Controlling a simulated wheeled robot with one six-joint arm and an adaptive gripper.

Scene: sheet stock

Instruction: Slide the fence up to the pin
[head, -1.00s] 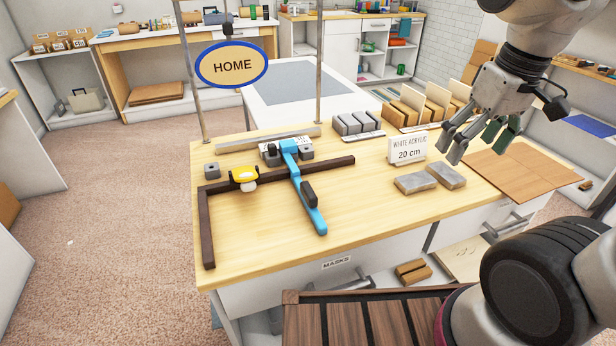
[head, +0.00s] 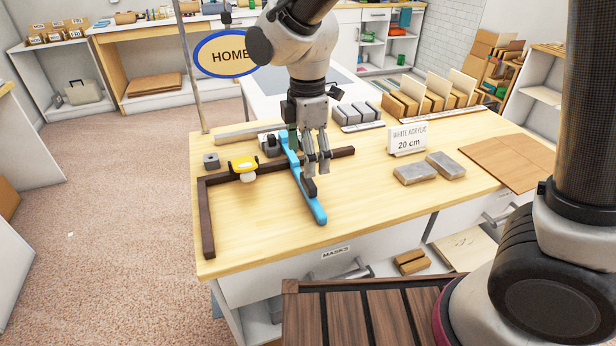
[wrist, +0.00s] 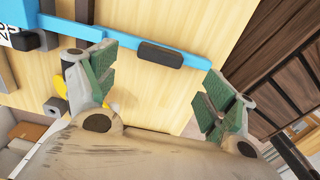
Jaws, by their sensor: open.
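The fence is a long blue bar (head: 312,207) with a dark handle (head: 309,187), lying across a dark rail (head: 338,153) on the wooden bench. A yellow piece with a white knob (head: 243,164) sits on the rail left of the fence, with a gap between them. I cannot tell surely which part is the pin. My gripper (head: 318,165) is open above the fence, close to the handle. In the wrist view its green-padded fingers (wrist: 160,75) are spread wide, with the blue bar (wrist: 115,43) and handle (wrist: 174,55) beyond them and nothing between them.
A small grey block (head: 211,160) stands near the rail's left corner. The white acrylic 20 cm sign (head: 408,140) and two grey blocks (head: 415,173) are to the right. The HOME sign (head: 215,53) hangs behind. The bench front is clear.

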